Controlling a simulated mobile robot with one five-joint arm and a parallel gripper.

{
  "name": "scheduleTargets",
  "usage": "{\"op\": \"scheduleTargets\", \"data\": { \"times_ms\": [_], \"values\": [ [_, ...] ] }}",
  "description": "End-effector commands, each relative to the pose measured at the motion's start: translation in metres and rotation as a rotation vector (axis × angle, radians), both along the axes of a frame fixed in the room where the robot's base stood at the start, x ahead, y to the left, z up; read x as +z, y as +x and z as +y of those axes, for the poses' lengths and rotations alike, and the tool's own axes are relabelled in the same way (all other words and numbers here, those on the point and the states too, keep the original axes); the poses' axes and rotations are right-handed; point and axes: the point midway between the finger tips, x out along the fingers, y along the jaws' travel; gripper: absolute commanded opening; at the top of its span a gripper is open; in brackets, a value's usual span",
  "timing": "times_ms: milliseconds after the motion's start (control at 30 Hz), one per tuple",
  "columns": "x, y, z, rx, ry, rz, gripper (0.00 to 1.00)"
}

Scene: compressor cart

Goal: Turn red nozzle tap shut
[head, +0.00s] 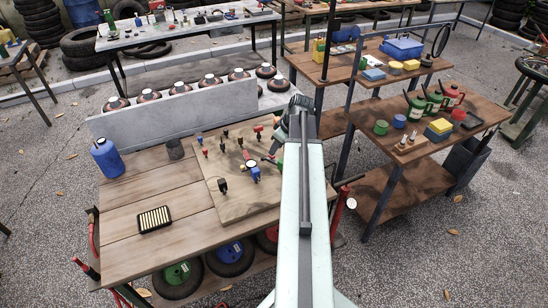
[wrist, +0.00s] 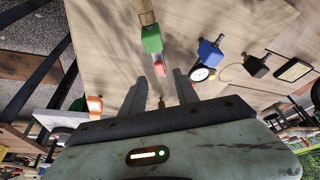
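In the wrist view, a green block (wrist: 152,39) sits on a brass pipe end over the pale board. A small red piece (wrist: 160,68) is at its near end; I cannot tell if it is the red nozzle tap. My gripper (wrist: 160,82) is open, its two dark fingers apart. The red piece lies in line with the gap, near the fingertips; contact cannot be told. A blue tap with a round gauge (wrist: 203,72) stands right of the fingers. In the head view my arm hides much of the board's right side.
The board (head: 236,200) carries several other small taps, including a black one (head: 222,185). A slotted black tray (head: 154,219) and a blue bottle (head: 107,158) stand on the bench. A shelf with cans (head: 417,106) is close on the right.

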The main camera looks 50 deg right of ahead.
Motion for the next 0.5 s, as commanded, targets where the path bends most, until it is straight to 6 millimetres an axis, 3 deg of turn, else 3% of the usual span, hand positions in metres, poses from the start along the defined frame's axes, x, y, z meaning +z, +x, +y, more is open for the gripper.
{"op": "scheduleTargets", "data": {
  "times_ms": [33, 200, 500],
  "values": [
    [-0.019, 0.004, 0.000, 0.000, 0.000, 0.000, 0.36],
    [-0.040, 0.014, 0.002, 0.001, 0.000, 0.000, 0.36],
    [-0.040, 0.016, 0.002, -0.001, 0.000, 0.001, 0.36]
  ]
}}
